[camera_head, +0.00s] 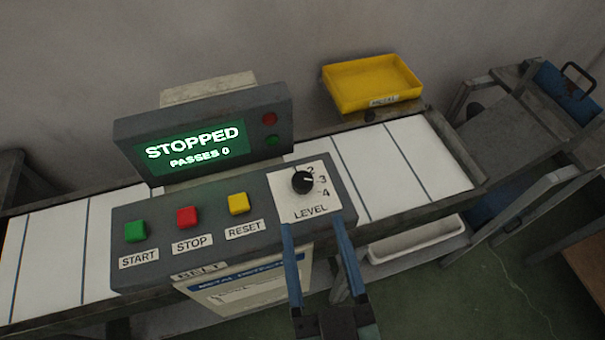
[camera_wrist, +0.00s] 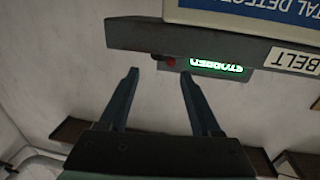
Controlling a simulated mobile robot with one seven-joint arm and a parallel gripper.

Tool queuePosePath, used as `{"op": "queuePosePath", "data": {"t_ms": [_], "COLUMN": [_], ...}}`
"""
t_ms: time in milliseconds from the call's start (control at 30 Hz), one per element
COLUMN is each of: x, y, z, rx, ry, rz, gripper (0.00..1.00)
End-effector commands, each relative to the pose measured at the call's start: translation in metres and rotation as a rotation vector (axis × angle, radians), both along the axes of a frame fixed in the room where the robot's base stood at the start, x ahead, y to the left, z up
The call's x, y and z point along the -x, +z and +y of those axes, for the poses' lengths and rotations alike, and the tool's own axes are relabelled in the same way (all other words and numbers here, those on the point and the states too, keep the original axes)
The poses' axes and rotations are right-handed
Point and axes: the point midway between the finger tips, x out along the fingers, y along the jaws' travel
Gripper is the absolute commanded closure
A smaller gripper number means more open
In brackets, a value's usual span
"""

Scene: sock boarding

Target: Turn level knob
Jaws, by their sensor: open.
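The black level knob (camera_head: 302,182) sits on a white plate (camera_head: 320,209) marked LEVEL at the right end of the grey control panel. The numbers 2, 3 and 4 show around it; its white pointer mark is hard to read exactly. My gripper (camera_head: 314,226) is open and empty, its two blue fingers reaching toward the panel's front edge, below the knob in the head view and apart from it. In the wrist view my gripper (camera_wrist: 162,74) shows spread fingers with nothing between them; the knob is not visible there.
Green START (camera_head: 135,231), red STOP (camera_head: 187,216) and yellow RESET (camera_head: 238,203) buttons line the panel left of the knob. A screen (camera_head: 195,147) above reads STOPPED, PASSES 0. A yellow tray (camera_head: 374,84) stands behind the white belt (camera_head: 395,165).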

Motion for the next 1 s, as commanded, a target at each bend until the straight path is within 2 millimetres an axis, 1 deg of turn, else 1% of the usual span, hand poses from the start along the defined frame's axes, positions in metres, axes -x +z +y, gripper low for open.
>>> {"op": "queuePosePath", "data": {"t_ms": [133,167,233,400,600,767,1000], "x": [-0.015,-0.02,-0.031,-0.056,-0.079,-0.087,-0.089], "y": [0.0,0.006,0.007,0.006,0.003,0.001,0.0], "z": [0.001,0.002,0.004,0.009,0.013,0.015,0.015], "rx": [0.003,-0.001,-0.002,-0.001,-0.001,0.0,0.0], "ry": [-0.005,-0.004,-0.004,-0.004,-0.003,-0.004,-0.004], "rz": [-0.003,-0.002,-0.002,0.0,0.0,0.001,0.002], "gripper": [0.35,0.35,0.35,0.35,0.35,0.35,0.35]}}
